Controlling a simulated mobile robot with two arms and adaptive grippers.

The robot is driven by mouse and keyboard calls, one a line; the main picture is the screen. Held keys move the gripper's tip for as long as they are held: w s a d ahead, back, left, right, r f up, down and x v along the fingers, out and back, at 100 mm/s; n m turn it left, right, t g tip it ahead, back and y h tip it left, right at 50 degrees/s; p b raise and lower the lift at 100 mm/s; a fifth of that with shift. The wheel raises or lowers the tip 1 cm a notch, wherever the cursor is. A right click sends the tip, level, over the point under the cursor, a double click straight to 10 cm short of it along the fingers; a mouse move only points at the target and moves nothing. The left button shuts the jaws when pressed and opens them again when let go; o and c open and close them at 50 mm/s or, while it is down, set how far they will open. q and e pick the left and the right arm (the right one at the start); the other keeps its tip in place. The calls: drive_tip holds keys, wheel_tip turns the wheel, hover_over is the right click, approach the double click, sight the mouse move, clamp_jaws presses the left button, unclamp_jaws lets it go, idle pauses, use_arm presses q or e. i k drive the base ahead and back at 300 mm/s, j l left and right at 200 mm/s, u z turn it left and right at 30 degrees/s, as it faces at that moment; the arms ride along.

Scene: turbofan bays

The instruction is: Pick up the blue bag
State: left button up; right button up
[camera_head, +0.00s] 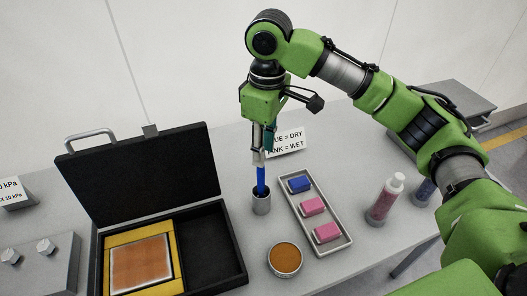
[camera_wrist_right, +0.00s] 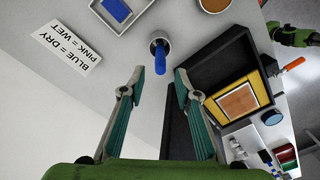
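The blue bag (camera_head: 299,184) lies at the far end of a shallow grey tray (camera_head: 341,243), with two pink bags (camera_head: 312,206) nearer in the same tray. In the wrist view the blue bag (camera_wrist_right: 117,10) is at the top edge, partly cut off. My right gripper (camera_head: 260,158) points down left of the tray, above a small grey cup (camera_head: 262,205) holding an upright blue stick (camera_head: 261,180).
An open black case (camera_head: 140,180) with a framed copper-coloured panel (camera_head: 141,264) stands left. A round amber dish (camera_head: 285,259) is in front of the tray, bottles (camera_head: 384,200) to its right. A sign (camera_head: 287,142) reading "BLUE = DRY" stands behind.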

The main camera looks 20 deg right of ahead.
sight(298, 186)
drive_tip(key=z, duration=0.75)
